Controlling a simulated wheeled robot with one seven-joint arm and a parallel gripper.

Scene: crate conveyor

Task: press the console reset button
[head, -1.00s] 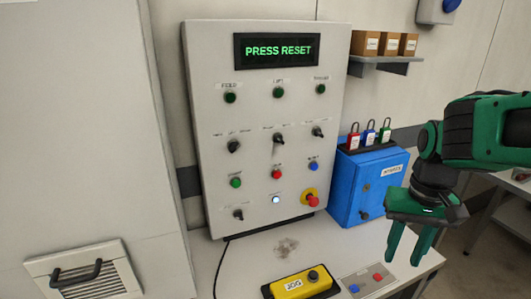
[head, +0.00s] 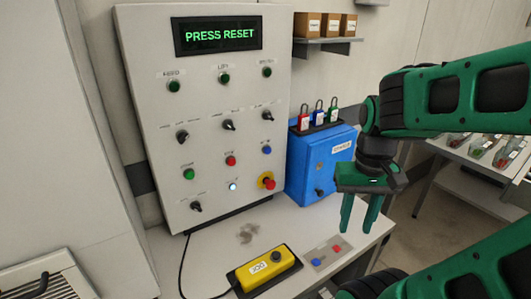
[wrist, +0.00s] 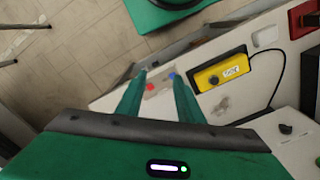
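The grey console (head: 150,130) stands upright at the back of the table, its display (head: 217,35) reading "PRESS RESET". Its lower rows hold a green button (head: 188,174), a red button (head: 231,160), a blue button (head: 266,150) and a lit white button (head: 232,187). Their small labels are too blurred to read surely. A red mushroom button on a yellow base (head: 267,181) sits at the lower right. My gripper (head: 357,225) is open and empty, pointing down, right of the console and apart from it. In the wrist view its fingers (wrist: 156,76) are spread with nothing between them.
A blue cabinet (head: 310,168) with several padlocks stands between console and gripper. A yellow jog box (head: 266,268) and a grey plate (head: 325,252) with red and blue buttons lie on the table (head: 200,262). A shelf (head: 325,45) with boxes hangs above.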

